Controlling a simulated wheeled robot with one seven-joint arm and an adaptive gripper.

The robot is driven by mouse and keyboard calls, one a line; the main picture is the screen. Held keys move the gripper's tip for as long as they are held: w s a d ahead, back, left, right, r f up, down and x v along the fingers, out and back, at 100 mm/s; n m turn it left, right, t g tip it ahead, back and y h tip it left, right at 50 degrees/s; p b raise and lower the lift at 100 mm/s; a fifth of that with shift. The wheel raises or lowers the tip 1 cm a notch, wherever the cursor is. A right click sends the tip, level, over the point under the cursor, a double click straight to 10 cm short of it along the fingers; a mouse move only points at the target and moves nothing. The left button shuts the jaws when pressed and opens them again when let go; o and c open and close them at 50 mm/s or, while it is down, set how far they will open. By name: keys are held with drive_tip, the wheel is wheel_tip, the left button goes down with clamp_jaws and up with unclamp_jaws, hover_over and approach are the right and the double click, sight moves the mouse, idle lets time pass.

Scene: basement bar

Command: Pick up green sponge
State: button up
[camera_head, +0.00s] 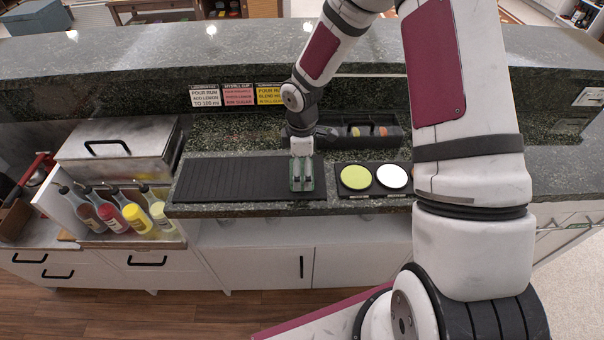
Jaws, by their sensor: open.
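A small dark green block (308,168), which looks like the green sponge, shows at the black ribbed mat (235,180) on the counter, close to the mat's right end. My gripper (302,182) points down right over this block. Its two dark fingers are apart and overlap the block in the picture. I cannot tell whether they touch it. The fingers and the white wrist hide part of the block.
A black tray with a light green disc (355,177) and a white disc (392,176) lies just right of my gripper. A black caddy (340,142) stands behind. Several bottles (137,217) and a steel bin (115,160) are at left. The mat's left part is clear.

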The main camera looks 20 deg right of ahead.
sight(302, 172)
drive_tip(key=c, duration=0.8)
drive_tip(key=shift+r, duration=0.1)
drive_tip(key=shift+r, duration=0.45)
drive_tip(key=r, duration=0.2)
drive_tip(key=shift+s+a+r+b, duration=0.1)
drive_tip(key=shift+s+r+b, duration=0.2)
drive_tip(key=shift+b, duration=0.1)
drive_tip(key=s+a, duration=0.1)
drive_tip(key=s, duration=0.4)
drive_tip(key=s+a+r, duration=0.1)
drive_tip(key=s+a, duration=0.1)
drive_tip(key=s, duration=0.2)
drive_tip(key=s+a, duration=0.1)
drive_tip(key=s, duration=0.4)
drive_tip(key=shift+s+a+r+b, duration=0.2)
drive_tip(key=shift+s+a+b, duration=0.1)
drive_tip(key=shift+a+b, duration=0.1)
drive_tip(key=shift+o, duration=0.3)
